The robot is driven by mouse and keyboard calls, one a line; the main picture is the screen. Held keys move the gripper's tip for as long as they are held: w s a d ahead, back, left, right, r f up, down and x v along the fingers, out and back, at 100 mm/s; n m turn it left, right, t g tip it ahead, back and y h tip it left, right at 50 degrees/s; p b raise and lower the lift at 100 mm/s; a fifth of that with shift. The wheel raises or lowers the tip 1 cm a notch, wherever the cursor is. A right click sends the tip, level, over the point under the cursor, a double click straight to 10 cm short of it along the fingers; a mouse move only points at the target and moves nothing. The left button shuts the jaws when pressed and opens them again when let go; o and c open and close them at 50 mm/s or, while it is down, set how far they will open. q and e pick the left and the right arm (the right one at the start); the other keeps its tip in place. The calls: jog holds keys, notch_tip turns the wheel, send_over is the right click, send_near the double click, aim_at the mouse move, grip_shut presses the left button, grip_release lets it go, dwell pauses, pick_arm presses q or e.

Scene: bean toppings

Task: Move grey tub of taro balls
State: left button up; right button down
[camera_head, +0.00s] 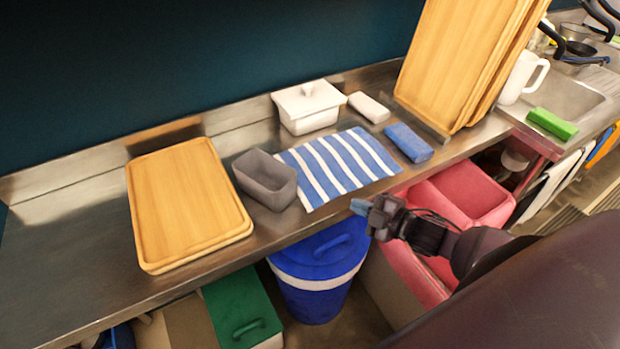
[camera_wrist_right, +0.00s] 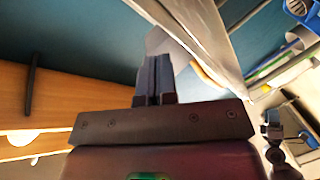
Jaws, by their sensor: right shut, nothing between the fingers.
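The grey tub (camera_head: 266,180) stands on the steel counter, between the wooden board on the left and a blue-and-white striped cloth (camera_head: 338,166). It looks empty from here; no taro balls can be made out in it. My right gripper (camera_head: 362,207) is in front of the counter's front edge, to the right of the tub and apart from it. In the right wrist view its two fingers (camera_wrist_right: 155,80) are together with nothing between them.
A wooden board (camera_head: 187,202) lies left of the tub. A lidded white container (camera_head: 308,107), a white block (camera_head: 369,107) and a blue block (camera_head: 409,142) stand behind and right. A blue lidded bin (camera_head: 318,262) and a pink bin (camera_head: 462,194) are below the counter edge.

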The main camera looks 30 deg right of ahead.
jog(key=r+n+y, duration=0.2)
jog(key=n, duration=0.1)
jog(key=n+g+y+p, duration=0.1)
jog(key=n+g+y, duration=0.1)
jog(key=n+y, duration=0.45)
send_near(297, 181)
jog(key=shift+n+h, duration=0.85)
jog(key=shift+n, duration=0.1)
jog(key=a, duration=0.2)
jog(key=a+r, duration=0.1)
jog(key=a, duration=0.2)
jog(key=shift+w+a+r, duration=0.15)
jog(key=shift+a+r, duration=0.05)
jog(key=shift+a, duration=0.05)
jog(key=w, duration=0.3)
jog(key=shift+f+p, duration=0.1)
jog(key=shift+p, duration=0.25)
jog(key=shift+w, duration=0.4)
pick_arm(q)
jog(key=shift+s+a+r, duration=0.1)
jog(key=shift+s+r, duration=0.25)
jog(key=shift+r, duration=0.5)
pick_arm(e)
jog(key=shift+w+a, duration=0.1)
